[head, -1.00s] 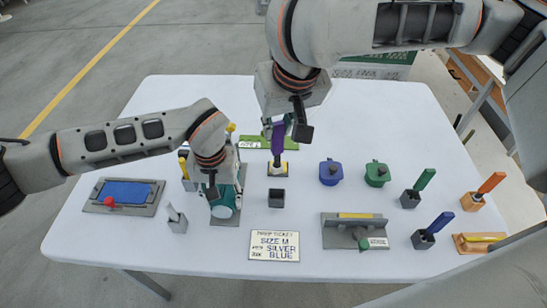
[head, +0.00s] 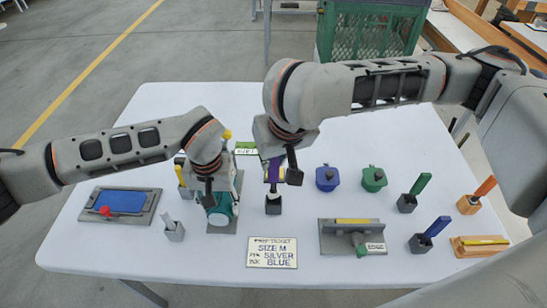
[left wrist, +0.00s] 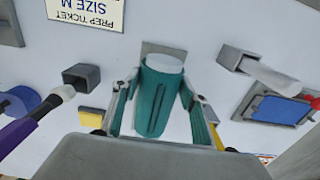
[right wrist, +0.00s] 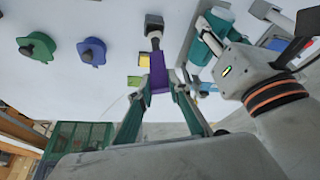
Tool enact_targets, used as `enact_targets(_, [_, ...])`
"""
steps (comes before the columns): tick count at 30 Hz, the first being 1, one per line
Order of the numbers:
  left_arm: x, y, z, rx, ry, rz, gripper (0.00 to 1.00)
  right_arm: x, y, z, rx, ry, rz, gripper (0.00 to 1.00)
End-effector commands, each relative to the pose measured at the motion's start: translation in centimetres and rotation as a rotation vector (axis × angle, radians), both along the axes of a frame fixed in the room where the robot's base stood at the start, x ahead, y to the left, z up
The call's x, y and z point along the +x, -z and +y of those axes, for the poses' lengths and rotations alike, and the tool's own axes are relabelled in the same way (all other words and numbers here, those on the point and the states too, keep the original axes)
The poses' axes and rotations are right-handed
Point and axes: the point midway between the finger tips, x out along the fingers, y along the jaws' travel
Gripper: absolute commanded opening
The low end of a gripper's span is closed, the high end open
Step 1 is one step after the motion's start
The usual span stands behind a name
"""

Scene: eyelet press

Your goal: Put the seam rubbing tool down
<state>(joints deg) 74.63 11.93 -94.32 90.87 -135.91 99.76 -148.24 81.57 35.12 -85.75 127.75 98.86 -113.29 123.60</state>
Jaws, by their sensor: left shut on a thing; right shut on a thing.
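The seam rubbing tool, with a purple handle (head: 275,170) and a dark, pale-tipped lower end, hangs tip-down in my right gripper (head: 283,165). The right wrist view shows the fingers shut around its purple handle (right wrist: 158,78). Its tip is at a dark square holder (head: 273,208); that holder also shows in the left wrist view (left wrist: 80,77), with the tip at its mouth. I cannot tell how far the tip is inside. My left gripper (head: 208,192) is shut on a teal cylinder with a pale end (left wrist: 160,95), on a grey base.
A blue pad on a grey plate (head: 90,215) and a small grey holder (head: 174,232) are at left. The ticket (head: 271,253) lies in front. Blue (head: 327,179) and green (head: 373,180) lidded pots, a grey edge jig (head: 335,248) and several coloured tools in holders stand at right.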

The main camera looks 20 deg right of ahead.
Motion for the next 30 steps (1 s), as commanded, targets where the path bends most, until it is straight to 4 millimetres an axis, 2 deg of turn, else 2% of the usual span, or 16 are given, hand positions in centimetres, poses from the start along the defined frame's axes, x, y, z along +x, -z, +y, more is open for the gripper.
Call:
enact_targets(15, [0.0, 0.0, 0.0, 0.0, 0.0, 0.0, 0.28, 0.0, 1.2, 0.0, 0.0, 0.0, 0.001, 0.0])
enact_targets(16, [0.0, 0.0, 0.0, 0.0, 0.0, 0.0, 0.28, 0.0, 1.2, 0.0, 0.0, 0.0, 0.001, 0.25])
enact_targets(17, [0.0, 0.0, 0.0, 0.0, 0.0, 0.0, 0.28, 0.0, 1.2, 0.0, 0.0, 0.0, 0.001, 0.33])
enact_targets(30, [0.0, 0.0, 0.0, 0.0, 0.0, 0.0, 0.28, 0.0, 0.6, 0.0, 0.0, 0.0, -0.001, 0.34])
